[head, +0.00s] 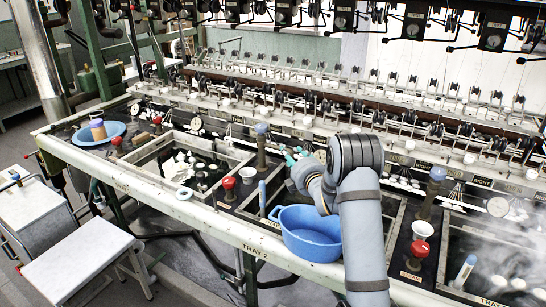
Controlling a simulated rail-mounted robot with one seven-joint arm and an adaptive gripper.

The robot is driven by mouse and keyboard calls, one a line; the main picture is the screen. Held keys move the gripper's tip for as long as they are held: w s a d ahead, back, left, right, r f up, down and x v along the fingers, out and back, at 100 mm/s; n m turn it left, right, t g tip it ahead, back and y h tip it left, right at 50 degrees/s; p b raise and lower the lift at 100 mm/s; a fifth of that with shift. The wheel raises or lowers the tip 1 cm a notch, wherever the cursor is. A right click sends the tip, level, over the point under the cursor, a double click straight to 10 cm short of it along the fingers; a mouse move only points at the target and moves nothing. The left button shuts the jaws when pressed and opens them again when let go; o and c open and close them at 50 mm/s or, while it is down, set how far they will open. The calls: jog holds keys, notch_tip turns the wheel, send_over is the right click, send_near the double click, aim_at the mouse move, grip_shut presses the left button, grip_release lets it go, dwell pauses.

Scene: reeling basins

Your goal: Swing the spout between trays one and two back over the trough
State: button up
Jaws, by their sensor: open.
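A dark upright post with a blue-grey cap (262,146) stands between the left basin, tray one (150,186), and the basin behind the label TRAY 2 (236,233). It appears to be the spout's post. I cannot make out the spout's arm or which way it points. My gripper (290,156) shows small teal fingers just right of the post, apart from it in the picture, and looks open and empty. My wrist and forearm cover part of tray two. I cannot pick out the trough with certainty.
A blue tub (311,236) sits at tray two's front, beside my arm. Red-topped knobs (228,184) and a slim blue-topped rod (262,196) stand near the post. A similar post (434,186) stands right of my arm. Steam drifts at the right. Reeling gear lines the back.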

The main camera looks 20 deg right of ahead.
jog(key=w+p, duration=0.1)
jog(key=w, duration=0.2)
jog(key=w+f+p, duration=0.1)
jog(key=w, duration=0.3)
jog(key=w+f+p, duration=0.1)
jog(key=w, duration=0.2)
jog(key=shift+w+d+f, duration=0.2)
jog(key=shift+w, duration=0.1)
jog(key=shift+c, duration=1.1)
jog(key=c, duration=0.7)
grip_shut()
